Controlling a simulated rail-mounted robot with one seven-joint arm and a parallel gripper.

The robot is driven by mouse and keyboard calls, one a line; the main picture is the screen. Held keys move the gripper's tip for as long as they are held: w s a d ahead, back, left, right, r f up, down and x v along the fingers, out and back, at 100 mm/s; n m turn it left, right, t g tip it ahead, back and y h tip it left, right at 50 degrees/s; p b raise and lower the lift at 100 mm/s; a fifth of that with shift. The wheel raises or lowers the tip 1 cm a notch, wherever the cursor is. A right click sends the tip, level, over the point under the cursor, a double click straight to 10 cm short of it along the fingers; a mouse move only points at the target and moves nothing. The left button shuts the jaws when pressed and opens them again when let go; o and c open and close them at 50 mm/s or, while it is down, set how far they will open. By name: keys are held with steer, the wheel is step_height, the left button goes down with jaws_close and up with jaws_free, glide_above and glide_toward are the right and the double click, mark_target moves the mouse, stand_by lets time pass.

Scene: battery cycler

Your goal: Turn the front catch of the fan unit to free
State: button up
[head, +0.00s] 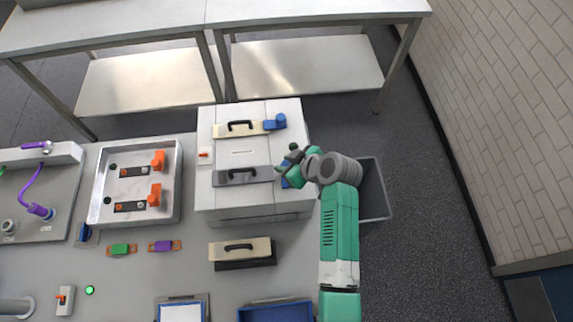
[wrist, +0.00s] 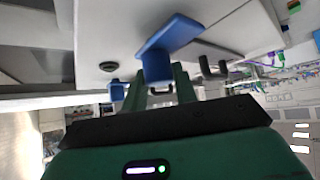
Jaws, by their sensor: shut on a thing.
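The white cabinet (head: 205,200) has two handled modules on its top, a beige one (head: 222,131) behind and a grey one (head: 222,179) in front. I cannot tell from markings which is the fan unit. A blue catch (head: 275,122) sits at the right end of the beige module. The front blue catch (head: 286,183) is at the right end of the grey module, partly hidden by my gripper (head: 288,168). In the wrist view my green fingers (wrist: 161,88) are shut on that front catch (wrist: 170,36). Another blue catch (wrist: 117,91) shows beyond.
A loose beige module (head: 226,251) with a black handle lies on the bench before the cabinet. A metal tray (head: 97,208) with orange catches stands left. A grey open bin (head: 374,188) is to the right, beside my arm. A blue tray (head: 280,314) is at the front.

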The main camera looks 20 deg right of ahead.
steer(key=shift+f, duration=0.1)
stand_by(0.4)
steer(key=o, duration=1)
steer(key=v, duration=0.8)
steer(key=shift+w, duration=0.1)
